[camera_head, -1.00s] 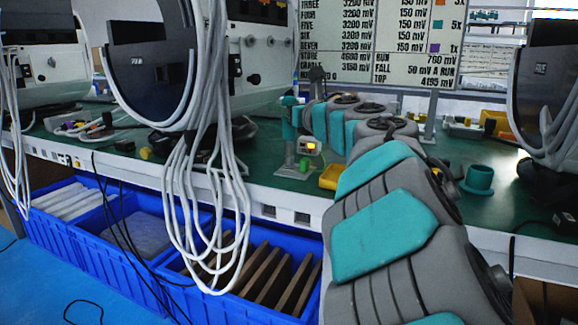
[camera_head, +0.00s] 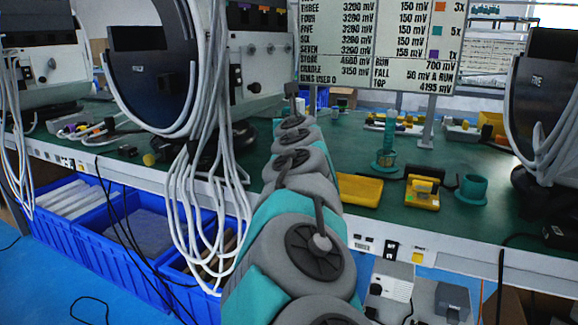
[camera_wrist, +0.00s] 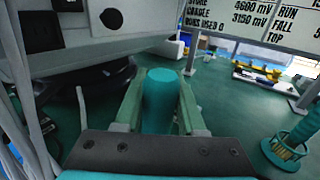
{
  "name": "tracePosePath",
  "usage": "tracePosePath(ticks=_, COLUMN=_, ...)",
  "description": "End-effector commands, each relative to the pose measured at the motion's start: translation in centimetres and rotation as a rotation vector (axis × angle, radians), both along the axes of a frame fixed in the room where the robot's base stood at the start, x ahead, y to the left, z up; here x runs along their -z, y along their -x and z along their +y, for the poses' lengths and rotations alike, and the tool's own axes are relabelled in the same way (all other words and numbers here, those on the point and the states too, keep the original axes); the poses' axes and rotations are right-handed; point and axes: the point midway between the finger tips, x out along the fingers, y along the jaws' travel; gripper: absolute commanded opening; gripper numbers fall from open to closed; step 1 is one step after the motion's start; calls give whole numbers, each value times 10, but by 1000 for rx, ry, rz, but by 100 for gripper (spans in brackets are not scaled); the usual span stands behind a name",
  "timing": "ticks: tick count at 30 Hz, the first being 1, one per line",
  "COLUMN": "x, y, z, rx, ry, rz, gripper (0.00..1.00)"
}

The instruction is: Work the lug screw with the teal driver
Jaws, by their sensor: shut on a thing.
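In the wrist view my gripper (camera_wrist: 160,105) is shut on the teal driver (camera_wrist: 160,88), whose rounded teal handle stands between the two green fingers. The driver's lower end is hidden behind the gripper's dark palm plate. In the head view my arm reaches up and away towards the big machine, and its links hide the gripper and driver. I cannot make out the lug screw in either view. A thin white post (camera_wrist: 82,110) stands left of the gripper in the wrist view, apart from it.
The grey machine (camera_head: 255,60) with hanging white cables (camera_head: 205,150) stands left of my arm. Right of it on the green bench are a teal stand (camera_head: 385,155), a yellow tray (camera_head: 360,190), a yellow device (camera_head: 422,192) and a teal cup (camera_head: 471,189). Blue bins (camera_head: 125,250) stand below.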

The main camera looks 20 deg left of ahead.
Motion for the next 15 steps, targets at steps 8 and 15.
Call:
tracePosePath(ticks=8, x=-1, y=0, z=0, rx=6, ry=0, rz=0, gripper=0)
tracePosePath(ticks=15, x=-4, y=0, z=0, rx=70, ry=2, rz=1, gripper=0)
